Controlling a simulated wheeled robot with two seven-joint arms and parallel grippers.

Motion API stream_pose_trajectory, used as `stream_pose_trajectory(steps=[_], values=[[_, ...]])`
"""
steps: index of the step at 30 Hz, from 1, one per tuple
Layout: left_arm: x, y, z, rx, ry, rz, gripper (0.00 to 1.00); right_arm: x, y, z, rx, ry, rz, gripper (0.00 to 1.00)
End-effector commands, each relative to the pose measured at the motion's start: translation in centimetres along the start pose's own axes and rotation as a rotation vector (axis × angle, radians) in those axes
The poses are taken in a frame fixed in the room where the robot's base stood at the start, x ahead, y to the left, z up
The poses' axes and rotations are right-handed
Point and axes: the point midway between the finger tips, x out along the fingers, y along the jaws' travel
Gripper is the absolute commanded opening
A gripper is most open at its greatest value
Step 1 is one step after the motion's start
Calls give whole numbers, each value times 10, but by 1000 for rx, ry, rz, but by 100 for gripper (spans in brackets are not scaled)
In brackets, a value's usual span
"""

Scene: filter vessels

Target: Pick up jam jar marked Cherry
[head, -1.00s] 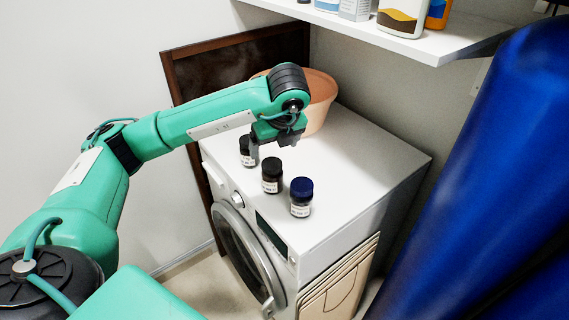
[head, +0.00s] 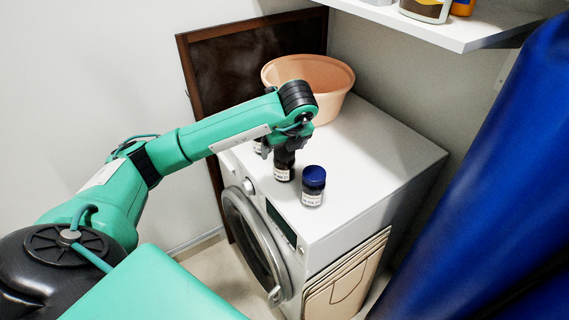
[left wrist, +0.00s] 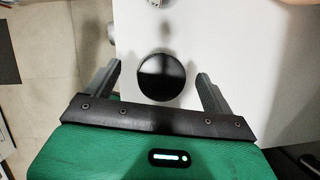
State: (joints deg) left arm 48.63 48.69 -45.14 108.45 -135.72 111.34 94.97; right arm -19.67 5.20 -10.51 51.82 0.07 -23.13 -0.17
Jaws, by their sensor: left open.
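Three small dark jars with white labels stand on the white washing machine. The label print is too small to read, so I cannot tell which is Cherry. The middle jar (head: 284,172) has a black lid; the right jar (head: 313,188) has a blue lid. The left jar (head: 258,147) is mostly hidden behind my gripper. My left gripper (head: 287,149) is open, pointing down over the middle jar. In the left wrist view a round black lid (left wrist: 161,78) lies between the spread fingers, apart from both. My right gripper is not in view.
The washing machine (head: 375,150) has free room on its top to the right. A peach basin (head: 335,80) stands at its back. A shelf (head: 455,35) with bottles overhangs at upper right. A large blue object (head: 480,170) rises at the right.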

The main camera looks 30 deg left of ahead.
Motion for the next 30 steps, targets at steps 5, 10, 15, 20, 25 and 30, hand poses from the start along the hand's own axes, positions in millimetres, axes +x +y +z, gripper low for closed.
stream_pose_trajectory(steps=[5,10,15,20,25,30], values=[[26,-3,-8,1,2,5,86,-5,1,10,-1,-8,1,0],[43,-3,-7,0,1,3,86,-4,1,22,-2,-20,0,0],[45,-3,-7,0,1,1,86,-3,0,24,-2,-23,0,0],[44,-3,-7,0,0,1,67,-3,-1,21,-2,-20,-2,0],[44,-3,-7,0,0,1,33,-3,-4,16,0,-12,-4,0],[43,-3,-7,0,-1,0,24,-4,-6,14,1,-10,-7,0]])
